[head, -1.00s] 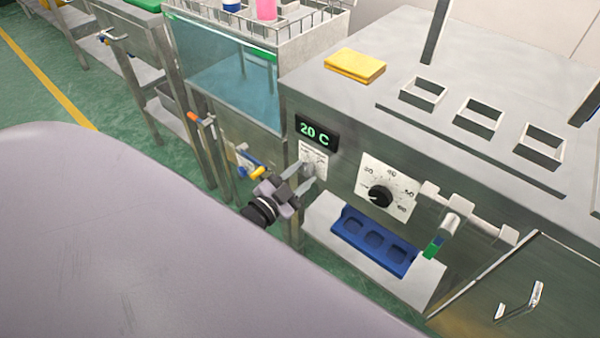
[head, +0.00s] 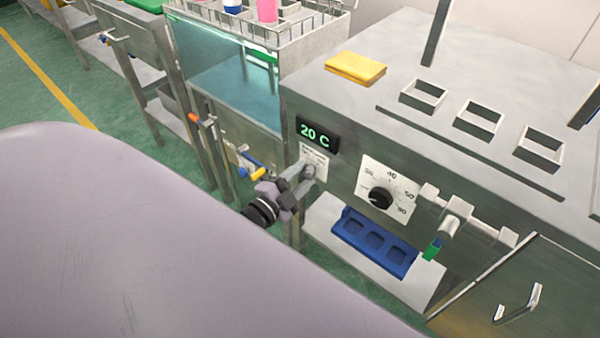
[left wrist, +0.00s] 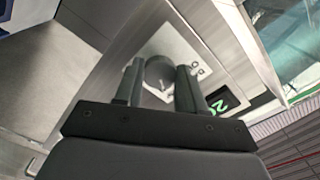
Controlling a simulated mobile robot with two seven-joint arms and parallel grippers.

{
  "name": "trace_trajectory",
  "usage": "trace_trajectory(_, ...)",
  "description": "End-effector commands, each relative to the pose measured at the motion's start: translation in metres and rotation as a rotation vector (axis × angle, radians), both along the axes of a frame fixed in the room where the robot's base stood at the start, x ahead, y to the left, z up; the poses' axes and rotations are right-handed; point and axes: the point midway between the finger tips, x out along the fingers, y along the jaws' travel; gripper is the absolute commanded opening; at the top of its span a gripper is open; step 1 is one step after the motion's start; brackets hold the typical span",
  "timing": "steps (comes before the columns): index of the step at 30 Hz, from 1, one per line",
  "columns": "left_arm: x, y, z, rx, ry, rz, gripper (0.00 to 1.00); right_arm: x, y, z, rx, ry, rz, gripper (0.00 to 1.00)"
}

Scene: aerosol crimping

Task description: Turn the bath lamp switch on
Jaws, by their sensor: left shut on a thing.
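The bath lamp switch is a grey knob on a small white plate (head: 316,158) on the bench front, just under the green "20 C" display (head: 317,133). My left gripper (head: 305,174) reaches it from the lower left. In the left wrist view the round grey knob (left wrist: 160,74) sits between the two dark fingers of the left gripper (left wrist: 158,86), which are shut on it. The fingers hide part of the knob, and I cannot read its setting. My right gripper is not in view.
A black dial (head: 380,199) with a number scale is to the right of the switch. A glass-sided water bath (head: 240,90) with a wire rack stands behind on the left. A yellow cloth (head: 355,68) lies on top.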

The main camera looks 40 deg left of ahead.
Motion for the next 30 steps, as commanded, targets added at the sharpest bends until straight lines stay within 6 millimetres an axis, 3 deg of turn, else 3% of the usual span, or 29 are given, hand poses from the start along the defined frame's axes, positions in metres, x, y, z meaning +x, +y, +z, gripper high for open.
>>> trace_trajectory(6, 0.000, 0.000, -0.001, 0.005, 0.001, -0.001, 0.09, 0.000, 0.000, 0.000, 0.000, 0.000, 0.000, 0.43)
trace_trajectory(7, 0.000, 0.000, -0.001, 0.005, 0.002, 0.000, 0.43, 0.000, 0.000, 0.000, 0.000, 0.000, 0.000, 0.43)
trace_trajectory(9, 0.000, 0.000, 0.000, 0.004, 0.002, 0.000, 0.65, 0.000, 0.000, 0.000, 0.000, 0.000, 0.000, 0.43)
trace_trajectory(20, -0.003, 0.000, 0.000, 0.001, 0.001, 0.000, 0.65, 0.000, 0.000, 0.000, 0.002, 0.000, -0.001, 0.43)
trace_trajectory(30, -0.047, 0.004, -0.001, 0.001, 0.004, 0.001, 0.65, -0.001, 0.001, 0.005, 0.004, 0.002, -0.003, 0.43)
